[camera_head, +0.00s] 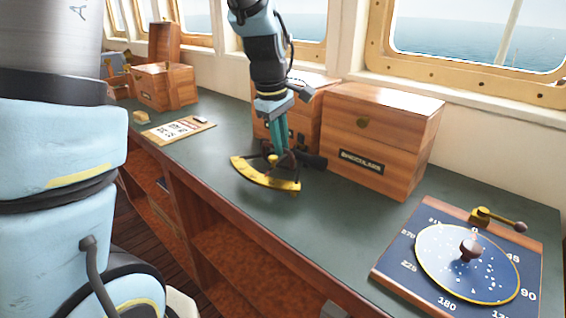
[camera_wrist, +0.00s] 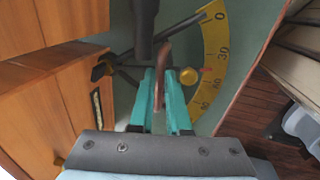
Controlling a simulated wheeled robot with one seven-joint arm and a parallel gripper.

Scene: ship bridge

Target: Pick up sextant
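The sextant (camera_head: 265,178) has a yellow graduated arc and a dark frame. It is at the middle of the green counter top, in front of the wooden boxes. In the wrist view its numbered arc (camera_wrist: 216,50) curves on the right and its brown handle (camera_wrist: 163,88) stands between my fingers. My gripper (camera_head: 277,148) reaches down from above onto the sextant. In the wrist view its teal fingers (camera_wrist: 162,85) lie close on both sides of the handle and look shut on it. I cannot tell whether the sextant is lifted off the counter.
A wooden box labelled as for binoculars (camera_head: 375,150) stands close behind and right of the sextant, with another box (camera_head: 307,105) beside it. A blue compass-like board (camera_head: 400,262) lies at the right. A clipboard (camera_head: 180,131) and an open box (camera_head: 152,85) are at the left.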

